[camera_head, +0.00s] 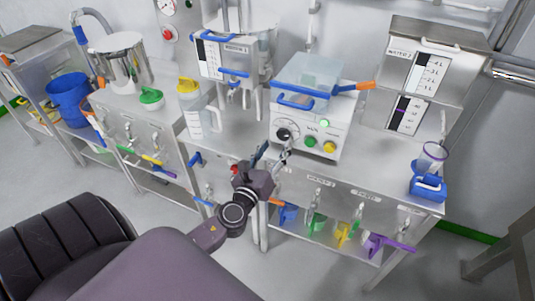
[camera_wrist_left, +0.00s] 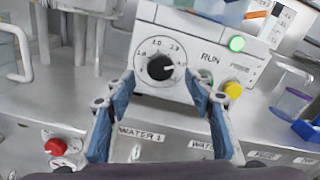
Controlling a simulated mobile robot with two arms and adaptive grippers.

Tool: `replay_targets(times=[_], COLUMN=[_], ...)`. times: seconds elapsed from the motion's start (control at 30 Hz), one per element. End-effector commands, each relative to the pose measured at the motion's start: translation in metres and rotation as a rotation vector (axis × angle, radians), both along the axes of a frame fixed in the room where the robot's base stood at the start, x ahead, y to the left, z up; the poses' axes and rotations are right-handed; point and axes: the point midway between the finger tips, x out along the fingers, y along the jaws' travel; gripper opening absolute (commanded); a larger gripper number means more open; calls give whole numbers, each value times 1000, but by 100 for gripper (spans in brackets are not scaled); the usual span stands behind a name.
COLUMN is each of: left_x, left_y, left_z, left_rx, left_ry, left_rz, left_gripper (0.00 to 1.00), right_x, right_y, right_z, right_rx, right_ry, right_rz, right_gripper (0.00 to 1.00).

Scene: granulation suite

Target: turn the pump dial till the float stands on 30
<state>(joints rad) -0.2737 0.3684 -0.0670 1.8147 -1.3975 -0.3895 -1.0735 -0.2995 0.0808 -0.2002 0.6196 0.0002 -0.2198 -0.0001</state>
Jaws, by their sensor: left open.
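The pump dial (camera_head: 284,134) is a round black knob on the front of the white pump box (camera_head: 310,157). In the left wrist view the dial (camera_wrist_left: 160,67) sits in a white ring with small numbers, its pale mark pointing to the right. My left gripper (camera_head: 273,156) is open just in front of the box. In the left wrist view its blue fingertips (camera_wrist_left: 161,84) stand either side of the dial's lower part, with no clear contact. White scale panels (camera_head: 428,73) show on the right tank; the float and its reading are too small to tell. My right gripper is out of view.
A green light (camera_wrist_left: 236,43), lit, and a yellow button (camera_wrist_left: 233,89) are right of the dial. A clear tub (camera_head: 308,76) with blue handles sits on the pump box. A red valve knob (camera_wrist_left: 55,146) and several coloured valve handles line the bench front. A jug (camera_head: 204,120) stands left.

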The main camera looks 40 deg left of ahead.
Motion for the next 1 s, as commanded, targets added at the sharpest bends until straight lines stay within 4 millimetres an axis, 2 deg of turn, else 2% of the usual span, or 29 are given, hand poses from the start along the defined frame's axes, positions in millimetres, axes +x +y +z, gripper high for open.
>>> replay_targets(times=[0.03, 0.2, 0.4, 1.0], left_x=[-11, -39, -58, -61], left_y=[-3, -9, -14, -15], left_z=[-2, -1, -1, 0], left_rx=[-1, 0, 0, 0], left_ry=[4, 3, 2, 0], left_rz=[0, 0, -1, 0], left_gripper=[49, 49, 49, 49], right_x=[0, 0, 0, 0], right_y=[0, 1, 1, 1], right_z=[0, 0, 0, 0], right_rx=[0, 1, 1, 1], right_ry=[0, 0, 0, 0], right_rz=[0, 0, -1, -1], right_gripper=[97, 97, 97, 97])
